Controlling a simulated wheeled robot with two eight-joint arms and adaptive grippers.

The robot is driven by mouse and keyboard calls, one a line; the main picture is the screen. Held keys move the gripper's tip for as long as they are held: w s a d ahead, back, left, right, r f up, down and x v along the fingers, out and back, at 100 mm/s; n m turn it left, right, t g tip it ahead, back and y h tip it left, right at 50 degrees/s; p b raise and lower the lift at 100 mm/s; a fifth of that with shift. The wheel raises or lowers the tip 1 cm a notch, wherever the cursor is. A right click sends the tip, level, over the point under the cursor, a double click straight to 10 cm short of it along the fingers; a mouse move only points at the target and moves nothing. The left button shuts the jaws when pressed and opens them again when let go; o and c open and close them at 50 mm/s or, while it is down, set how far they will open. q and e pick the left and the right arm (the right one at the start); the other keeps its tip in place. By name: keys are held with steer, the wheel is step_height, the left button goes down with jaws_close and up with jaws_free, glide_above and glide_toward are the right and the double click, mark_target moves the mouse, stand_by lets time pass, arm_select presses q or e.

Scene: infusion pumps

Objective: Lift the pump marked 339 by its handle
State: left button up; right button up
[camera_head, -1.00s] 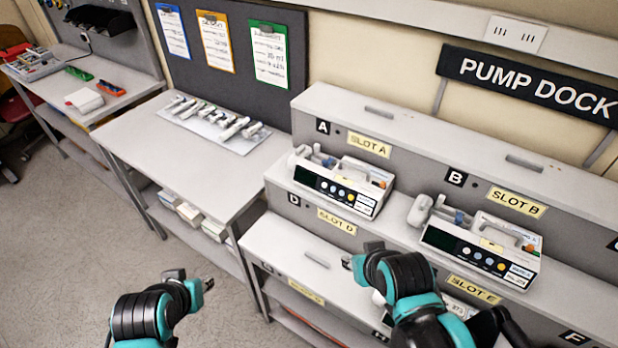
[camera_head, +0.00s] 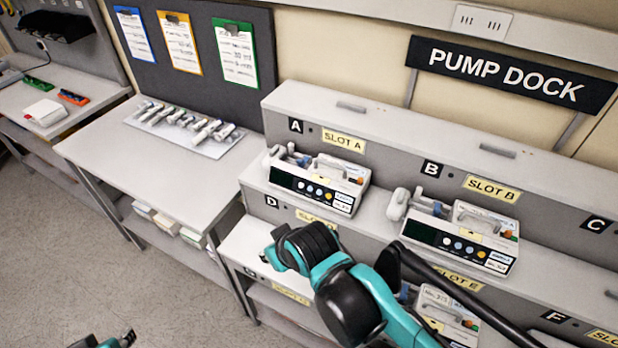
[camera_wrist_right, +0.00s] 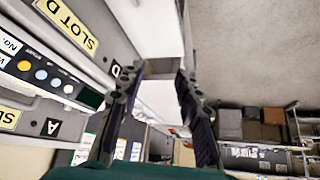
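Three white pumps show in the head view: one in Slot A (camera_head: 318,182), one in Slot B (camera_head: 458,232), and one lower by Slot E (camera_head: 448,312), partly hidden by my right arm. Their numbers are too small to read, so I cannot tell which is 339. My right gripper (camera_wrist_right: 158,72) is open and empty in the right wrist view. In the head view it is mostly hidden behind its own arm, near Slot D. The Slot A pump's front (camera_wrist_right: 45,72) appears at the left of the wrist view. My left gripper (camera_head: 127,338) is barely in view at the bottom edge.
The stepped grey dock (camera_head: 395,128) fills the right side under a PUMP DOCK sign (camera_head: 512,75). A grey table (camera_head: 140,185) with a row of clamp-like items stands left of it. Open floor (camera_head: 70,260) lies at lower left.

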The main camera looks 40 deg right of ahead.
steer(key=w+d+r+n+g+p, duration=0.1)
steer(key=w+d+r+g+p, duration=0.1)
steer(key=w+d+r+p, duration=0.4)
steer(key=n+g+h+p, duration=0.2)
steer(key=n+g+p, duration=0.2)
steer(key=p, duration=0.7)
glide_toward(322, 162)
steer(key=d, duration=0.1)
steer(key=b+x, duration=0.1)
steer(key=x, duration=0.7)
steer(key=shift+w+a, duration=0.1)
steer(key=shift+a, duration=0.1)
jaws_close()
steer(key=shift+r, duration=0.1)
